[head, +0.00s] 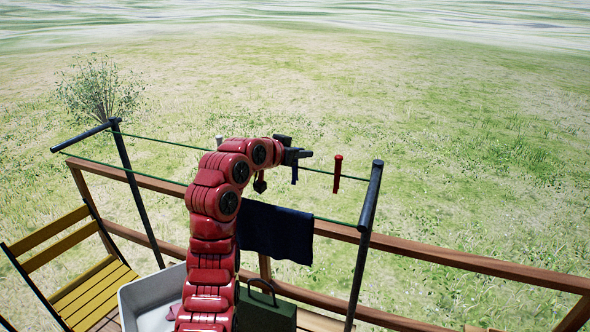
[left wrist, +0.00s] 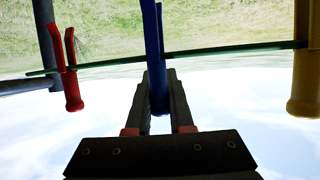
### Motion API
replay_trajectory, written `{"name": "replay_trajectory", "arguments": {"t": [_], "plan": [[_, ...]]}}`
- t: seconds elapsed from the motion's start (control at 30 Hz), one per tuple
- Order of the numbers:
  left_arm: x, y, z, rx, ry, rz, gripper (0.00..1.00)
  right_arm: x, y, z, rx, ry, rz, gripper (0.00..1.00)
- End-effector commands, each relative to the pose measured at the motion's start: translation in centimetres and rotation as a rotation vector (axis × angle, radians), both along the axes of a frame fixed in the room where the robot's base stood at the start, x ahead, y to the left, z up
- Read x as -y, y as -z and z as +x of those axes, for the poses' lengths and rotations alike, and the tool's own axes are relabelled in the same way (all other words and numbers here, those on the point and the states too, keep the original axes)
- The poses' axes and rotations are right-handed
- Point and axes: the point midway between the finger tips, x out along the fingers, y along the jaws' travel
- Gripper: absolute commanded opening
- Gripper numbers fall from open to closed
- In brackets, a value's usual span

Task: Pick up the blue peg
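The blue peg (head: 295,174) hangs on the green far line of the drying rack, left of the red peg (head: 338,173). My left gripper (head: 303,153) is at the blue peg, at line height. In the left wrist view, which is upside down, the blue peg (left wrist: 153,35) runs between the two fingers of the left gripper (left wrist: 159,75). The fingers are close together, one on each side, and appear shut on it. The peg is still across the line. The red peg (left wrist: 72,85) is at the left there. My right gripper is not in view.
A yellow peg (left wrist: 306,70) is on the other side of the blue one. A dark cloth (head: 275,232) hangs on the near line (head: 330,220). Black posts (head: 365,240) and a wooden railing (head: 470,262) stand around. A yellow slatted chair (head: 75,270) is at the left.

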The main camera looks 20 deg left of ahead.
Motion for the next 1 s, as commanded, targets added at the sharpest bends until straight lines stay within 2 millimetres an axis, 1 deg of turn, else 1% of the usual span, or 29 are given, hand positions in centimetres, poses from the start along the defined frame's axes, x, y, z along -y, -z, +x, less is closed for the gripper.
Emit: {"name": "replay_trajectory", "arguments": {"t": [0.03,0.07,0.47,0.63,0.77,1.0], "plan": [[0.0,0.0,0.0,0.0,0.0,0.0,0.05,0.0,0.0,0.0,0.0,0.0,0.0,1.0],[0.0,0.0,0.0,0.0,0.0,0.0,0.0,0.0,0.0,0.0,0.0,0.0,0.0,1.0],[0.0,0.0,0.0,0.0,0.0,0.0,0.0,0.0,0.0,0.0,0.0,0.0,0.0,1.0],[0.0,-0.5,0.0,0.001,0.0,0.0,0.0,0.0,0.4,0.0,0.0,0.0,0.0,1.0],[0.0,-1.5,0.1,0.001,0.0,0.0,0.0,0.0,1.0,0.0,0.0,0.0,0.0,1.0],[0.0,-4.6,0.0,0.005,0.0,0.001,0.0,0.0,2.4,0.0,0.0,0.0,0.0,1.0]]}}
